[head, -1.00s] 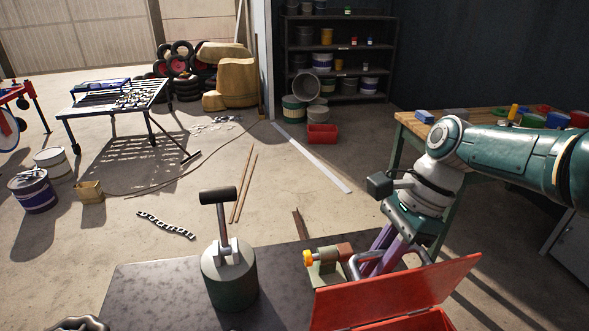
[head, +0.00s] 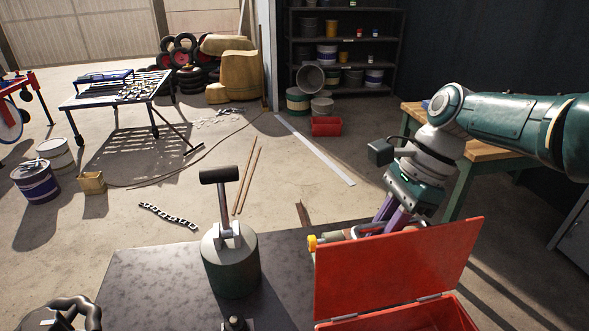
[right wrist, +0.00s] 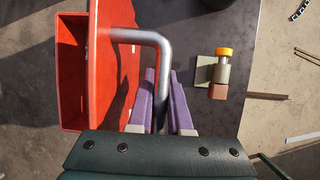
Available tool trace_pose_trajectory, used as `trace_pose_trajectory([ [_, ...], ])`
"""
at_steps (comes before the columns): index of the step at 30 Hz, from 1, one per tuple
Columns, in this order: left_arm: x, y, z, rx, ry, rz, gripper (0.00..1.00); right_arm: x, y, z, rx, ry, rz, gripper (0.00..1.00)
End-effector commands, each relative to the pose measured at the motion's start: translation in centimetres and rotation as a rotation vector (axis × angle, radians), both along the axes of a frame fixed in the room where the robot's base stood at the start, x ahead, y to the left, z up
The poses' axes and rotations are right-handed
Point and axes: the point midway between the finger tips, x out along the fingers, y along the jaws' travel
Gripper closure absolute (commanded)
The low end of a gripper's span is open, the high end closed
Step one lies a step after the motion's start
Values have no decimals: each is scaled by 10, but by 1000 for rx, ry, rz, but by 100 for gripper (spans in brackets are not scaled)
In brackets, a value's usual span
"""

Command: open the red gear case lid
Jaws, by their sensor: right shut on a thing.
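The red gear case (head: 450,318) is at the bottom right of the head view, partly cut off by the frame. Its red lid (head: 395,265) stands raised on hinges, its inner face toward the head camera. My right gripper (head: 393,218) is behind the lid's top edge, its fingertips partly hidden there. In the right wrist view the purple fingers of this gripper (right wrist: 162,88) are shut on the bent silver handle (right wrist: 145,36) of the lid (right wrist: 117,80). The open case (right wrist: 72,70) shows to the left there.
A dark green cylinder with a hammer-like top (head: 231,265) stands on the dark tabletop (head: 150,285), left of the case. A small yellow-capped fitting (right wrist: 222,72) lies close to the gripper. A wooden bench (head: 485,148) stands behind my right arm.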

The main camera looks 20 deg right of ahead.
Motion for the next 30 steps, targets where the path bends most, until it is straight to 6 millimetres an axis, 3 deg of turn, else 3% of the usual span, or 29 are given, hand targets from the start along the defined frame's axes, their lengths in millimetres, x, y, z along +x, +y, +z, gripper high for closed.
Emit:
trace_pose_trajectory([
  [5,0,0,0,0,0,0,50,-4,-1,-3,-4,12,1,100],
  [6,0,0,0,0,0,0,50,-4,-1,-4,-4,12,1,81],
  [14,0,0,0,0,-1,0,50,-2,-1,-2,-2,7,1,53],
  [23,0,0,4,0,-1,0,50,-1,-2,5,-2,3,0,53],
  [30,0,0,30,0,-1,0,50,-3,-19,47,-4,2,-2,53],
])
